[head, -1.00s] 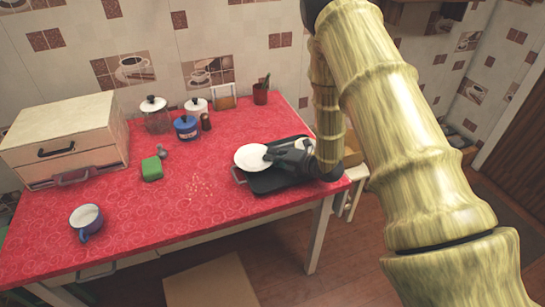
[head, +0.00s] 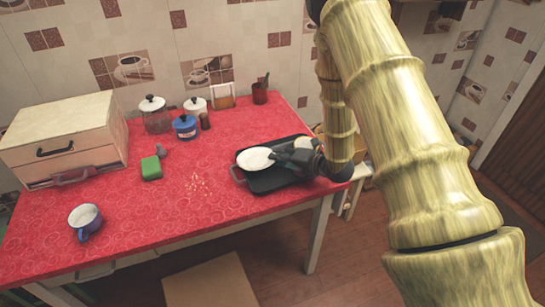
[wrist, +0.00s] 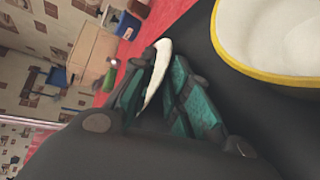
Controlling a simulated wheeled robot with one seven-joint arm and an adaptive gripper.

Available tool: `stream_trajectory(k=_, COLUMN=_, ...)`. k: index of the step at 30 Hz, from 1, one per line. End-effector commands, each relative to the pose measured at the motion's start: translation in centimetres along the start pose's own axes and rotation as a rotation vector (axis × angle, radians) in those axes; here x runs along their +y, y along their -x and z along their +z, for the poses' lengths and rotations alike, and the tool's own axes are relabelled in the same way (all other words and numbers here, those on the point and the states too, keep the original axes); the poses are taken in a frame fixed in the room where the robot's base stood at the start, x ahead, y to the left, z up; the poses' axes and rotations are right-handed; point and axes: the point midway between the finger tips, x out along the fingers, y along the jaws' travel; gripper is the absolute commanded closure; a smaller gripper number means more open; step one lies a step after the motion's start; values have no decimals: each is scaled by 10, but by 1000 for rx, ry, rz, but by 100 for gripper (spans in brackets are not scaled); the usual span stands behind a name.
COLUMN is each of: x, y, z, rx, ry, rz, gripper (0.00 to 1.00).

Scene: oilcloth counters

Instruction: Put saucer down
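The white saucer (head: 256,158) is at the left part of the black tray (head: 262,185) in the head view, held roughly level. I cannot tell whether it touches the tray. My gripper (head: 280,158) reaches in from the right, low over the tray. In the wrist view, my gripper (wrist: 155,85) has its teal fingers closed on the saucer's edge (wrist: 158,68), which shows as a thin white curve.
A white dish with a yellow rim (wrist: 275,35) lies close beside my gripper in the wrist view. A blue pot (head: 185,127), jars, a green sponge (head: 151,168), a mug (head: 86,219) and a wooden box (head: 65,140) stand farther left. The red table's (head: 235,205) front-middle is mostly clear.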

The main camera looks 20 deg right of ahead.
Motion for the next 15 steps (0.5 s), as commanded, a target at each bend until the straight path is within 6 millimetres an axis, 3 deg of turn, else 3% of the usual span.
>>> stream_trajectory(k=9, x=-2, y=58, z=0, rx=-1, ry=0, rz=0, gripper=83)
stream_trajectory(k=15, x=-1, y=80, z=1, rx=-1, ry=-1, rz=0, gripper=83)
